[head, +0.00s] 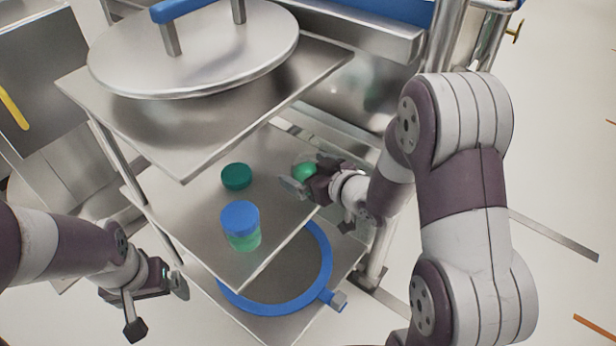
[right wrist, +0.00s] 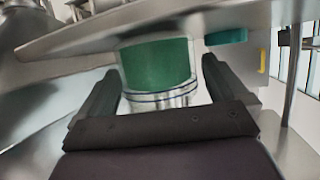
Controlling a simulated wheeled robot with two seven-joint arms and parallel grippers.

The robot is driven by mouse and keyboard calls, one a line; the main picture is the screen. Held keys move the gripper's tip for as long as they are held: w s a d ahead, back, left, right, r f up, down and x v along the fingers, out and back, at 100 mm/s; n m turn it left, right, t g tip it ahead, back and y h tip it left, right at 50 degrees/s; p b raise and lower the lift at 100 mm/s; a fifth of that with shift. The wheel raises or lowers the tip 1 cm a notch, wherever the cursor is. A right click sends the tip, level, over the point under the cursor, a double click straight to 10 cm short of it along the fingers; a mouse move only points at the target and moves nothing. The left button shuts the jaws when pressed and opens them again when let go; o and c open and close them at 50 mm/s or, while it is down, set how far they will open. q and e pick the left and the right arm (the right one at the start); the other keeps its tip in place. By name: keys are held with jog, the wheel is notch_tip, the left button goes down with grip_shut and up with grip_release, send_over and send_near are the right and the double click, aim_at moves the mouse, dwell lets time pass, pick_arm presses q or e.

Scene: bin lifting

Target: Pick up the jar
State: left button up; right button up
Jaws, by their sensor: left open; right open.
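A jar with a bright green top (head: 305,171) stands at the right side of the middle shelf, partly hidden by my right gripper (head: 318,193). In the right wrist view the jar (right wrist: 158,66) is green above and clear below, and it lies between the two spread fingers of the right gripper (right wrist: 160,75). I cannot tell whether the fingers touch it. A blue-lidded jar (head: 240,224) with green contents and a dark-green-lidded jar (head: 236,176) stand on the same shelf. My left gripper (head: 157,303) is open and empty, left of the rack.
The upper shelf (head: 140,118) carries a round steel lid (head: 200,60) with a blue handle and overhangs the middle shelf (head: 187,215). A blue ring (head: 325,275) lies on the lower shelf. A metal vessel (head: 350,95) stands behind. Floor at the right is mostly clear.

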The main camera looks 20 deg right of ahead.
jog(key=shift+r, duration=0.1)
jog(key=c, duration=1.2)
